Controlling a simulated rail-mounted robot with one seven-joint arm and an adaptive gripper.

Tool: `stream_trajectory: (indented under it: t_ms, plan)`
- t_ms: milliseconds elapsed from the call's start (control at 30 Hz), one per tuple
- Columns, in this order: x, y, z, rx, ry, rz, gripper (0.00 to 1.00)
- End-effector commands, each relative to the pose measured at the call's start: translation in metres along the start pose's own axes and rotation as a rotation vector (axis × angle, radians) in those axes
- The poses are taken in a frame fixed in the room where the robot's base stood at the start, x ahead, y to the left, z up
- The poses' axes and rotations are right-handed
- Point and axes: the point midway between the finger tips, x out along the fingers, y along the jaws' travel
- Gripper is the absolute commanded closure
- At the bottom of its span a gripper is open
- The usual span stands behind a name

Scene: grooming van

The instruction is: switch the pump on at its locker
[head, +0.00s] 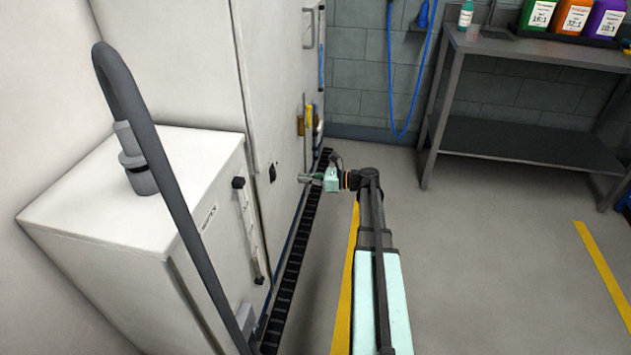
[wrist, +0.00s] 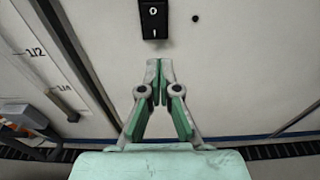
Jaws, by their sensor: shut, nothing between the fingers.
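The pump's rocker switch (wrist: 153,20) is black, with a white O at its top and a white I at its lower part, on a white locker front (wrist: 240,60). In the head view the switch (head: 272,172) shows as a small dark block on the locker face (head: 262,110). My gripper (wrist: 158,64) is shut and empty, with its fingertips just below the switch in the wrist view. In the head view my gripper (head: 304,178) is to the right of the switch. Whether the fingertips touch the locker I cannot tell. Which way the rocker is tilted is unclear.
A white tank cabinet (head: 100,215) with a grey hose (head: 170,180) stands at the left; its level gauge (wrist: 50,80) shows beside my gripper. A dark toothed rail (head: 297,250) runs along the floor. A metal table (head: 520,45) stands at the back right. Open floor lies right.

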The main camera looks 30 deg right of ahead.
Motion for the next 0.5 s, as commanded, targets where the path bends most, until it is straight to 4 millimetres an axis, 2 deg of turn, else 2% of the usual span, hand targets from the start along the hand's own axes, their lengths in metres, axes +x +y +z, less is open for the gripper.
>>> stream_trajectory:
  t_ms: [33,200,333,500]
  plan:
    - [0.012,0.000,-0.002,-0.001,0.000,0.003,1.00]
    - [0.042,0.000,-0.002,-0.001,0.000,0.002,1.00]
    - [0.060,0.000,-0.002,-0.001,-0.001,0.001,1.00]
    - [0.072,0.000,-0.001,0.000,-0.001,-0.001,1.00]
